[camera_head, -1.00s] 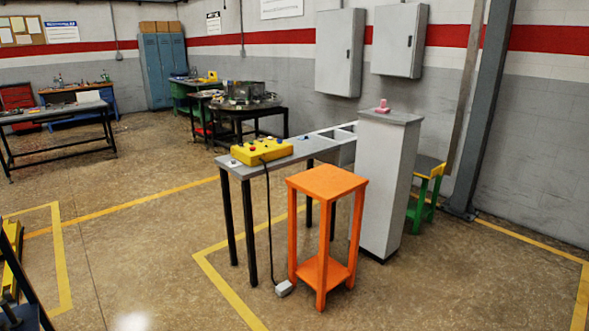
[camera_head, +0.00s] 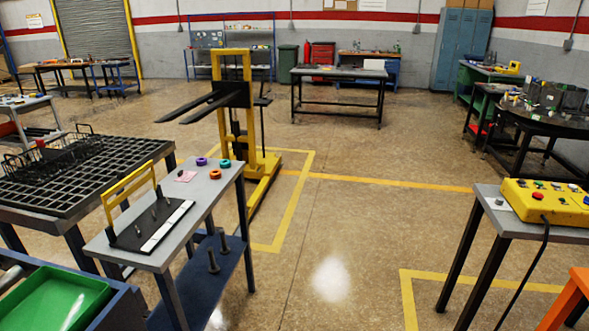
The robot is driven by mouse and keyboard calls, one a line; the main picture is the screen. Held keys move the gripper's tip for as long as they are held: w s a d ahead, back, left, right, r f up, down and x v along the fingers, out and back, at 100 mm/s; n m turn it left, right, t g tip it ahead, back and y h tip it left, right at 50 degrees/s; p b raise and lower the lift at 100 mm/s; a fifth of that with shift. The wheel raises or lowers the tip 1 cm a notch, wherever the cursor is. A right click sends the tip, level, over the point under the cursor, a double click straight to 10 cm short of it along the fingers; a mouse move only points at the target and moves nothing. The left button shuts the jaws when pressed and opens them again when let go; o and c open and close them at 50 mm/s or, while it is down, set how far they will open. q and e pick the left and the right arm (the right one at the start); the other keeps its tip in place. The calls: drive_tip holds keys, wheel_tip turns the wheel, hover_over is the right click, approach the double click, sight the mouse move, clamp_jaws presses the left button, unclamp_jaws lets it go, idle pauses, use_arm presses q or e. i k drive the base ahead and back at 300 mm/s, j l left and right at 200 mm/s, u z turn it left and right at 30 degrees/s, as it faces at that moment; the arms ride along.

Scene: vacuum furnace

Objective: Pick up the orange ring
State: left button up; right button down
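The orange ring (camera_head: 215,174) lies on the grey top of a narrow table (camera_head: 205,205), near its far right end. A purple ring (camera_head: 201,161) and a teal ring (camera_head: 225,164) lie close behind it, apart from it. A small pink piece (camera_head: 185,176) lies to its left. Neither of my grippers shows in the view.
A black mat with pegs and a yellow frame stands on the same table. A grid-topped table (camera_head: 80,175) stands to the left, and a blue bin with a green tray (camera_head: 55,300) at the lower left. A yellow lift (camera_head: 240,120) stands behind. The floor (camera_head: 340,240) to the right is clear.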

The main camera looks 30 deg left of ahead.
sight(216, 175)
drive_tip(key=i+j+u, duration=0.15)
drive_tip(key=i+u, duration=0.15)
drive_tip(key=u, duration=0.2)
drive_tip(key=i+u, duration=0.3)
drive_tip(key=u, duration=0.2)
drive_tip(key=i+u, duration=0.35)
drive_tip(key=u, duration=0.15)
